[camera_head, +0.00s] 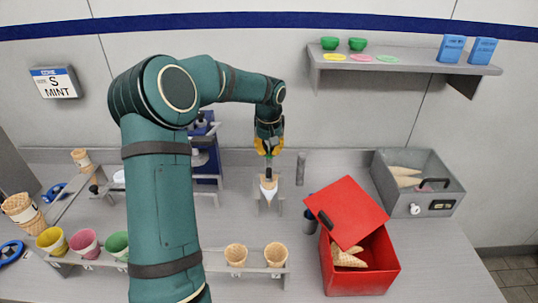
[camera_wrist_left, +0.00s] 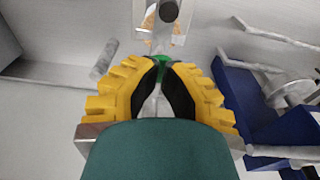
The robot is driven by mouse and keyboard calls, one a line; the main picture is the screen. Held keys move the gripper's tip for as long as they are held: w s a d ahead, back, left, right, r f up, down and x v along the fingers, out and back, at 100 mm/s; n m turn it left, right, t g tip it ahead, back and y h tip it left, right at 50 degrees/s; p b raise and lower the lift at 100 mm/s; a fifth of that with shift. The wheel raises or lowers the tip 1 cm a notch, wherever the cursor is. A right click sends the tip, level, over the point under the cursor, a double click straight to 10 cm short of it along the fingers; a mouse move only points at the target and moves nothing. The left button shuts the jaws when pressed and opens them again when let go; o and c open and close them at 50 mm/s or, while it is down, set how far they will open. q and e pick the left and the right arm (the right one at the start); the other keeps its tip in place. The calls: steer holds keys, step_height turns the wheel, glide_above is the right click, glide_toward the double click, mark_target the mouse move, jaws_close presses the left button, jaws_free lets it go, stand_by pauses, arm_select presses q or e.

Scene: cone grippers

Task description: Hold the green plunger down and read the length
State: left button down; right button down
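My left gripper (camera_head: 268,148) has yellow fingers and points down at the back of the counter, above a small grey stand (camera_head: 278,203) that holds a pale, pointed piece (camera_head: 268,184). A bit of the green plunger (camera_head: 268,156) shows just under the fingertips. In the left wrist view the black-padded fingertips (camera_wrist_left: 163,62) come together at the green plunger (camera_wrist_left: 160,74); they look shut, with the green right at their tips. Whether they grip it or press on its top is hidden. No length reading is legible. My right gripper is out of view.
A red box (camera_head: 377,275) with a tilted lid holds cones at the right front. A grey bin (camera_head: 432,208) stands behind it. A front rack (camera_head: 215,268) carries cones and coloured cups. A blue machine (camera_head: 205,150) stands behind my arm. A shelf (camera_head: 400,62) hangs above.

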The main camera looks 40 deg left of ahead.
mark_target(268, 157)
arm_select(q)
steer(key=shift+f, duration=0.1)
step_height(268, 157, down, 3)
steer(key=shift+s+f+b, duration=0.1)
steer(key=shift+f+b, duration=0.05)
steer(key=shift+b, duration=1.1)
steer(key=shift+s+d+f, duration=0.1)
steer(key=shift+s+f, duration=0.15)
steer(key=shift+f, duration=0.15)
steer(key=shift+s+d+b, duration=0.35)
steer(key=shift+s+b, duration=0.05)
steer(key=shift+s+d+r, duration=0.25)
steer(key=shift+s+d, duration=0.25)
steer(key=shift+s, duration=0.05)
steer(key=shift+r, duration=0.2)
